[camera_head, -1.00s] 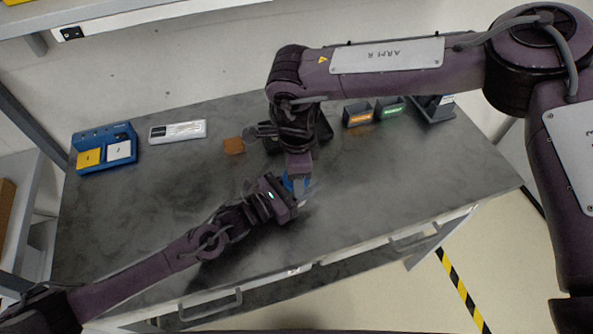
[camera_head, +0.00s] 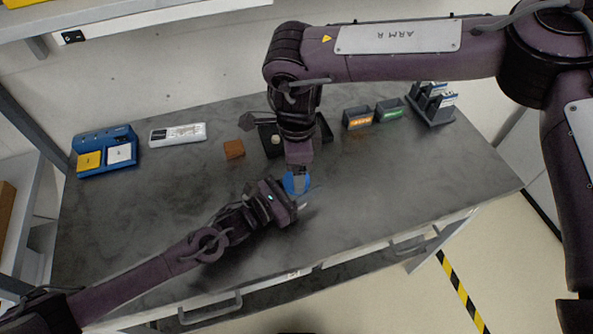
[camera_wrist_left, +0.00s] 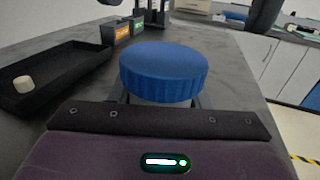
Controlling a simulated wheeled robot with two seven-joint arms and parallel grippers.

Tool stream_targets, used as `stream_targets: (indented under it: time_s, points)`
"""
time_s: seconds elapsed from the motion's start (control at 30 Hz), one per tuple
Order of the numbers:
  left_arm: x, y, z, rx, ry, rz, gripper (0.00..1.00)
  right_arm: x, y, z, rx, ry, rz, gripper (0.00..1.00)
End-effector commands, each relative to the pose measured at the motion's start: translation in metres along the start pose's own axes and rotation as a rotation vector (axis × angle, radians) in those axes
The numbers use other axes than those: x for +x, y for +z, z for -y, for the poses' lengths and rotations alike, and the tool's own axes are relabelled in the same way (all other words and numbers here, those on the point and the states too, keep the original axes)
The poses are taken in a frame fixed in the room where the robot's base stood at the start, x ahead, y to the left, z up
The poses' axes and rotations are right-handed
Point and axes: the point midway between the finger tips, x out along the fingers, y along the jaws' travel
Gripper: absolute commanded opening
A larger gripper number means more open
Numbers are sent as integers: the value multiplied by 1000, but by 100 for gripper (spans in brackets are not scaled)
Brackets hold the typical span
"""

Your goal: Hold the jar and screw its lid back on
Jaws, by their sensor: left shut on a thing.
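A round blue lid (camera_head: 291,184) shows between my two grippers in the head view. In the left wrist view the ribbed blue lid (camera_wrist_left: 164,72) looks level, and its top is clear. The jar under it is mostly hidden, so I cannot tell how the lid is seated. My left gripper (camera_head: 300,202) is shut on the jar just below the lid. My right gripper (camera_head: 298,180) points down above the lid, apart from it. Its fingertips are too small to tell open from shut.
A black tray (camera_wrist_left: 50,75) with a small pale round piece stands behind. The table's right side is clear.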

Motion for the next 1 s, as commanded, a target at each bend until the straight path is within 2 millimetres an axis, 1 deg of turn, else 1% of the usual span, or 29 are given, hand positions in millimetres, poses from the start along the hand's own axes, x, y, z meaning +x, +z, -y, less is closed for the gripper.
stream_targets:
  time_s: [0.07, 0.23, 0.3, 0.37, 0.43, 0.57, 0.7, 0.8, 0.9, 1.0]
  points:
    - [0, 0, 0, 0, 0, 0, 0, -3, 0, 0, 0, 1, -1, 76]
    - [0, 0, 0, 0, 0, 0, 0, -3, 0, 0, 0, 2, -1, 76]
    - [0, 0, 0, 0, 0, 0, 0, -3, 0, 0, 2, 1, 0, 72]
    - [0, 0, 0, 0, 0, 0, 0, -4, 0, 0, 20, 1, 0, 72]
    - [0, 0, 0, 0, 0, 0, 0, -6, 0, 0, 73, 1, 1, 72]
    - [0, 0, 0, 0, 0, 0, 0, -14, 1, 0, 270, 0, 1, 72]
    - [0, 0, 0, 0, 0, 0, 0, -26, 1, 0, 543, 0, 1, 72]
    - [0, 0, 0, 0, 0, 0, 0, -33, 0, 0, 717, 0, 1, 72]
    - [0, 0, 0, 0, 0, 0, 0, -38, 0, 0, 850, 1, 1, 72]
    - [0, 0, 0, 0, 0, 0, 0, -41, 0, 0, 934, 1, 0, 72]
